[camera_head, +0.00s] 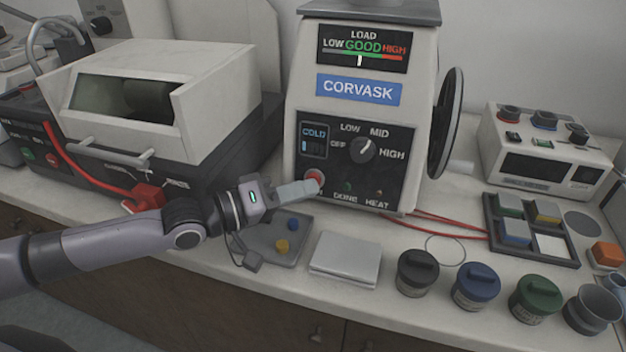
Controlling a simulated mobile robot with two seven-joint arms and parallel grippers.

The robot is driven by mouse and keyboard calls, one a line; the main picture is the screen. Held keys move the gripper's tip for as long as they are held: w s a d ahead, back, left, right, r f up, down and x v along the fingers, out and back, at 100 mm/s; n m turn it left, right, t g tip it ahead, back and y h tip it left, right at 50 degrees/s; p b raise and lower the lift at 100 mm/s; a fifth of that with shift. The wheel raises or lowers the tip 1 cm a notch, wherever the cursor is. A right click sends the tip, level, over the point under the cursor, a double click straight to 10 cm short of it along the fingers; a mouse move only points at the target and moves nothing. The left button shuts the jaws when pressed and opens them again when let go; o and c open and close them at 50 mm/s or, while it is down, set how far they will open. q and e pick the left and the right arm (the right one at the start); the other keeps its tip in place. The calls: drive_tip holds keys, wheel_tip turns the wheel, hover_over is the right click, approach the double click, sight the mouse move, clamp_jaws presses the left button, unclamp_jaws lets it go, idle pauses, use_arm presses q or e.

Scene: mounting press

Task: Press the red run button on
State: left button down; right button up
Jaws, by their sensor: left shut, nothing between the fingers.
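The mounting press (300,100) is a beige machine with a blue CORVASK label and a black control panel (393,186). The red run button (317,175) is at the panel's lower left. My left gripper (311,187) is shut and empty, its fingertips at the button's lower edge. I cannot tell whether they touch it. The fingers partly hide the button and the lettering below it. A DONE lamp (347,187) and a HEAT lamp (379,193) sit to the right, with a dial (362,150) above. My right gripper is not in view.
A grey tray (262,250) with small coloured pieces and a white block (346,258) lie before the press. Lidded jars (417,273) line the front right. A handwheel (446,123) juts from the press's right side. A boxy machine (160,100) stands left.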

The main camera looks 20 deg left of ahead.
use_arm(q)
drive_tip(key=shift+w+f+b, duration=0.1)
drive_tip(key=shift+w+b, duration=0.2)
drive_tip(key=shift+s+p, duration=0.25)
drive_tip(key=shift+p, duration=0.3)
drive_tip(key=shift+s, duration=0.2)
drive_tip(key=s+p, duration=0.1)
drive_tip(key=p, duration=0.1)
drive_tip(key=s+r+p, duration=0.1)
drive_tip(key=p, duration=0.1)
drive_tip(key=shift+s, duration=0.3)
drive_tip(key=s+p, duration=0.3)
drive_tip(key=shift+s+a+r, duration=0.1)
drive_tip(key=shift+r, duration=0.1)
drive_tip(key=shift+f, duration=0.1)
